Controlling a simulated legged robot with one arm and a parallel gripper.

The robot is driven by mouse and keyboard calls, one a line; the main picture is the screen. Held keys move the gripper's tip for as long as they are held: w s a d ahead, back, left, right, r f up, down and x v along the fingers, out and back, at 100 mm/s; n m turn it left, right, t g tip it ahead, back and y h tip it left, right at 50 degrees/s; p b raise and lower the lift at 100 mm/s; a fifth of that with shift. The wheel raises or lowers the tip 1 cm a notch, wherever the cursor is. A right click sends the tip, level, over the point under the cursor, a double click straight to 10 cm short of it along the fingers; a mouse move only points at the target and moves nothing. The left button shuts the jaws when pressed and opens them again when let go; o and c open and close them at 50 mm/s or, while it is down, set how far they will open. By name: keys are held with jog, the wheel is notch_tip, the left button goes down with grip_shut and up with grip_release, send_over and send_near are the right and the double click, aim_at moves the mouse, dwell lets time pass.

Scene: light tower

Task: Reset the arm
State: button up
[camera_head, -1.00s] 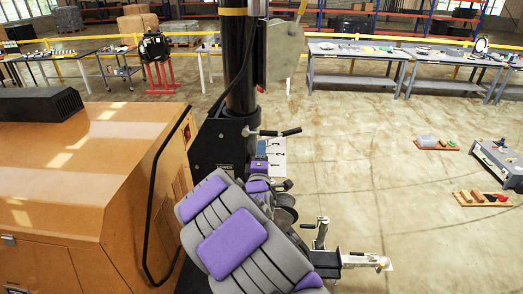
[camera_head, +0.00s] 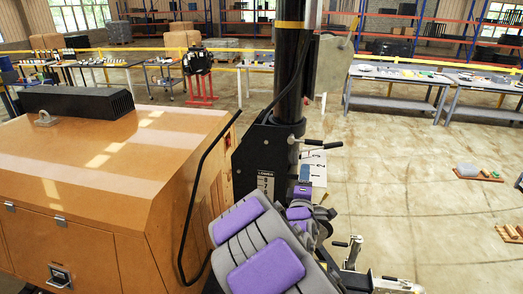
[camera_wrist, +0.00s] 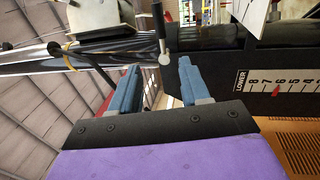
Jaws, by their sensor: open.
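My gripper (camera_wrist: 158,88) shows in the wrist view with its two blue fingers apart and nothing between them. A black crank handle with a silver knob stands behind the gap between the fingers. In the head view my grey and purple arm reaches forward to the light tower's black mast (camera_head: 292,75). The winch crank handle (camera_head: 315,142) sticks out to the right of the mast, above my wrist. The fingers are small in the head view, close to the mast's base. I cannot tell whether they touch anything.
The orange generator housing (camera_head: 110,150) fills the left. A scale marked LOWER (camera_wrist: 277,82) is on the mast in the wrist view. A tow hitch (camera_head: 385,284) lies low, right of my arm. Worktables (camera_head: 395,100) stand behind. The floor at right is mostly clear.

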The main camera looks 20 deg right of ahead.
notch_tip(320, 180, down, 7)
jog(key=s+m+g+y+b, duration=0.2)
jog(key=m+g+b, duration=0.2)
jog(key=m+g, duration=0.1)
jog(key=s+a+f+m+g+y+b, duration=0.25)
jog(key=s+a+f, duration=0.2)
jog(key=a, duration=0.25)
jog(key=s+a+f+m+g+y+b, duration=0.2)
jog(key=s+a+f+y, duration=0.15)
jog(key=s+a, duration=0.3)
jog(key=s+a+f+m+g+y+b, duration=0.1)
jog(key=s+a+g, duration=0.3)
jog(key=s, duration=1)
jog(key=s+a+f+m+g+y+b, duration=0.1)
jog(key=s+a+g+b, duration=0.3)
jog(key=s, duration=1)
jog(key=a+f+g+y, duration=0.1)
jog(key=a, duration=0.1)
jog(key=shift+s+a+b, duration=0.3)
jog(key=shift+a+b, duration=0.05)
jog(key=shift+a, duration=0.05)
jog(key=shift+a, duration=0.25)
